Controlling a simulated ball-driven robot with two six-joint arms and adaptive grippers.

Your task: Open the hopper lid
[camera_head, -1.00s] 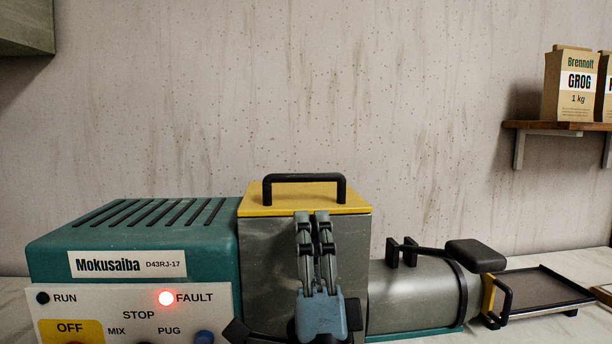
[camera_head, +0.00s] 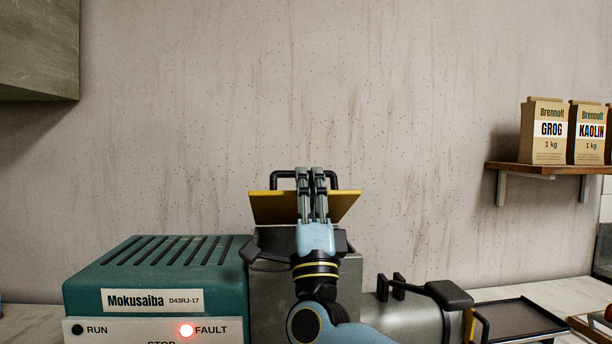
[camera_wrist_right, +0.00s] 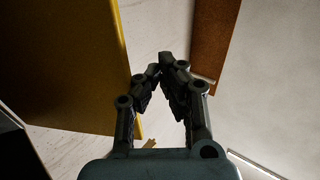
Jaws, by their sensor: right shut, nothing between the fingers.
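The yellow hopper lid (camera_head: 272,207) stands tilted up above the grey metal hopper (camera_head: 349,290), its underside towards me. Its black handle (camera_head: 283,175) shows above the lid's upper edge. The hopper's top shows below the lid, partly hidden by my arm. My right gripper (camera_head: 310,173) points up in front of the lid in the head view, fingers together and empty, not around the handle. In the right wrist view the closed fingertips (camera_wrist_right: 160,66) are beside the yellow lid (camera_wrist_right: 65,60); I cannot tell if they touch it. My left gripper is not in view.
The teal machine housing (camera_head: 155,270) with a lit red FAULT lamp (camera_head: 186,330) stands left of the hopper. A barrel (camera_head: 400,315) and a dark tray (camera_head: 515,322) lie to the right. A wall shelf (camera_head: 545,170) holds paper bags. The wall above the lid is clear.

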